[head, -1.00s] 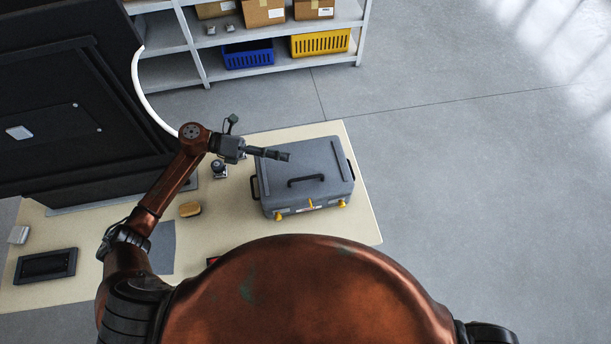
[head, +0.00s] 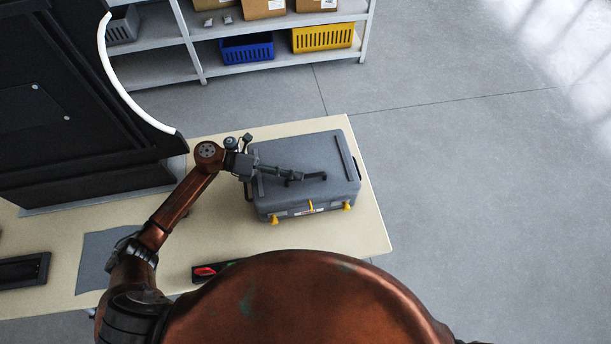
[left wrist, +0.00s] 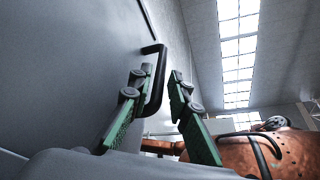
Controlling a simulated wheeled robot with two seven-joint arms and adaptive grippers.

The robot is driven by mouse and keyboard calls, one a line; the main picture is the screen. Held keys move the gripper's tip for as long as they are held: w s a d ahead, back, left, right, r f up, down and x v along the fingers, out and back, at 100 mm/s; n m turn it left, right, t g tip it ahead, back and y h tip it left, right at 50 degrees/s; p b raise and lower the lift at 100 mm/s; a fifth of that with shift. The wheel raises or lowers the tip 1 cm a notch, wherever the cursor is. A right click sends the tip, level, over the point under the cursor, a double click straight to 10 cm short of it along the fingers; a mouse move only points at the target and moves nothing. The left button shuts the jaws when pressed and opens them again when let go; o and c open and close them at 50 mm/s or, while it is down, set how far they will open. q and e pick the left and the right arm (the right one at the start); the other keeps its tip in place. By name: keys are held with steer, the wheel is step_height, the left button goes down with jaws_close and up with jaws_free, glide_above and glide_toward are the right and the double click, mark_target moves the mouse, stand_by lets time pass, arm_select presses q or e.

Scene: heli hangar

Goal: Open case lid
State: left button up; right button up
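A grey case (head: 318,149) with a shut lid sits on the cream table, with dark strips and a black handle (head: 315,177) on top. Yellow latches (head: 347,206) show on its front side. My left gripper (head: 298,174) reaches over the lid from the left, its fingertips at the handle. In the left wrist view, the green-padded fingers (left wrist: 158,82) are apart, with the handle (left wrist: 156,62) in the gap between them; the left finger looks close to it, but contact cannot be told. My right gripper is not in view.
The cream table (head: 360,232) has a grey mat (head: 103,262), a black tray (head: 24,271) and a red item (head: 205,271) near its front edge. A large dark panel (head: 75,110) stands left. A shelf (head: 150,68) with bins is behind. Floor at right is clear.

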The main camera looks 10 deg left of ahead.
mark_target(305, 177)
arm_select(q)
steer(key=shift+x, duration=1.85)
steer(key=shift+c, duration=0.5)
jaws_close()
